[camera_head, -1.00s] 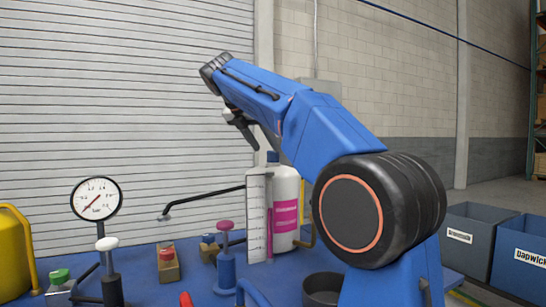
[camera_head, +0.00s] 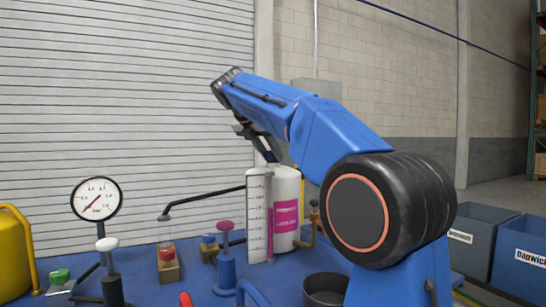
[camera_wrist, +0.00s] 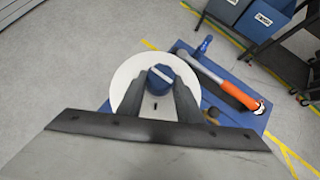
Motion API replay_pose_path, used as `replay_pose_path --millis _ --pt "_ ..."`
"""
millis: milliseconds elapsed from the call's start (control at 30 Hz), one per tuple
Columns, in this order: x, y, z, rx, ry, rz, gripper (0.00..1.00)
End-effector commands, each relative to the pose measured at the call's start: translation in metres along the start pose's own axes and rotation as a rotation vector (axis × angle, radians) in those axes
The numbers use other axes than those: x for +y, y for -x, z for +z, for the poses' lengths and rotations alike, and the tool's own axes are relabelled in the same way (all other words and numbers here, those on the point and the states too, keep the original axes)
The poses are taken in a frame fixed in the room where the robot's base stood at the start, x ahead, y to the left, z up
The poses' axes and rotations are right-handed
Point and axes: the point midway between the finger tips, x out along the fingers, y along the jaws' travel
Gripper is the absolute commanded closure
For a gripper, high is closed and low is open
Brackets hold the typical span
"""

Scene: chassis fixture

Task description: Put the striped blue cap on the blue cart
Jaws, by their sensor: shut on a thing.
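The striped blue cap (camera_wrist: 160,78) shows in the wrist view between the fingers of my gripper (camera_wrist: 157,84), with a white stripe across its top. My gripper is shut on it. Below and around the cap is the round white top of a bottle (camera_wrist: 127,80). I cannot tell whether the cap still touches the bottle. In the head view my gripper (camera_head: 270,156) is just above the white bottle (camera_head: 286,185) with a pink label, and its fingers hide the cap. A blue deck (camera_head: 140,290) carries the bottle; I cannot tell whether it is the blue cart.
A white ruled plate (camera_head: 257,215) stands close in front of the bottle. A gauge (camera_head: 97,199), a pink-topped post (camera_head: 225,255) and a dark bowl (camera_head: 325,289) are nearby. An orange-handled tool (camera_wrist: 205,70) lies beside the bottle. Bins (camera_head: 520,262) stand at the right.

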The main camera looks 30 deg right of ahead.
Motion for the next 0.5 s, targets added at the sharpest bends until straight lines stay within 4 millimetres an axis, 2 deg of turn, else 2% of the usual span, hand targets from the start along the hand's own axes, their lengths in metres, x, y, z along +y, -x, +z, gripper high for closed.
replay_pose_path --millis 267,500 --pt "0.0 0.006 0.006 -0.001 -0.001 0.001 0.93" --pt "0.001 0.031 0.031 -0.002 -0.003 0.002 0.93"
